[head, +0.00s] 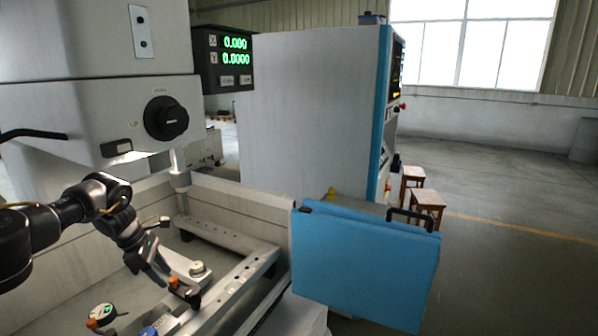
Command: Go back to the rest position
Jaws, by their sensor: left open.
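My left arm comes in from the left, and its gripper (177,291) hangs low inside the machine's work tank (230,206). The gripper is open, with its fingers above the tank's interior near the metal rails (235,278). I see nothing held between the fingers. My right gripper is not in view.
The wire erosion machine head (105,105) overhangs the tank at the left. A blue door (365,262) stands open on the tank's right. Round dial-like parts (102,311) lie low in the tank. A grey cabinet (310,110) stands behind. Wooden stools (427,198) and open floor lie right.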

